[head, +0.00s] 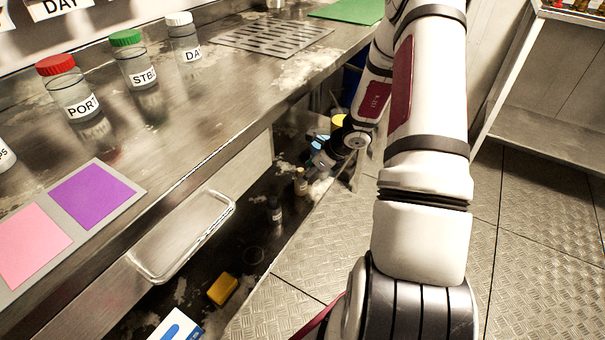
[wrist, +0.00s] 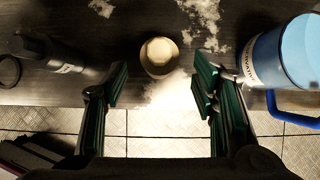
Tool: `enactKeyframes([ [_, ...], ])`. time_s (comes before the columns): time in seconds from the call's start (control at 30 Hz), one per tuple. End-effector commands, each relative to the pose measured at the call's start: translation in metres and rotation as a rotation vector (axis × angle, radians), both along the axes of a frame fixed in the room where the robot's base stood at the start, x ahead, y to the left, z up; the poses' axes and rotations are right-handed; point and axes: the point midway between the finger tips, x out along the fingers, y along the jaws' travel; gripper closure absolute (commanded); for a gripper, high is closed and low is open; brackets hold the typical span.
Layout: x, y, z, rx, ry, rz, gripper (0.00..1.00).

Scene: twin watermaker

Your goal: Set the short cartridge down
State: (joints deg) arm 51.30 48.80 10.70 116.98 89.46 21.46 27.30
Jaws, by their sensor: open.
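A short pale cream cylinder, which looks like the short cartridge (head: 300,184), stands on the dark lower shelf under the counter. In the wrist view the pale cylinder (wrist: 160,56) is seen from above, upright, just ahead of the gap between the fingertips. My gripper (head: 318,162) is low beside the shelf in the head view. In the wrist view my gripper (wrist: 160,80) is open, with one dark green finger pad on each side and nothing between them. I see clear space between both pads and the cylinder.
A blue jug (wrist: 282,55) stands close to the right finger. On the shelf there is also a yellow block (head: 222,289). A metal tray (head: 185,236) sits above, and the floor beside the shelf is clear.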

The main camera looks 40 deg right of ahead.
Motion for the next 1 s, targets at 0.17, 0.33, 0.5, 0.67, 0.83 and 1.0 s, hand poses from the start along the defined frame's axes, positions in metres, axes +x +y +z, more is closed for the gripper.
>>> enactKeyframes([
  [0.17,-0.019,-0.007,0.034,-0.002,-0.001,-0.001,0.47],
  [0.33,-0.029,-0.011,0.05,0.0,0.0,0.0,0.47],
  [0.5,-0.033,-0.012,0.055,0.0,0.0,0.0,0.47],
  [0.67,-0.033,-0.012,0.055,0.001,0.0,0.001,0.47],
  [0.83,-0.033,-0.012,0.055,0.001,0.0,0.001,0.47],
  [1.0,-0.033,-0.012,0.055,0.001,0.0,0.001,0.47],
])
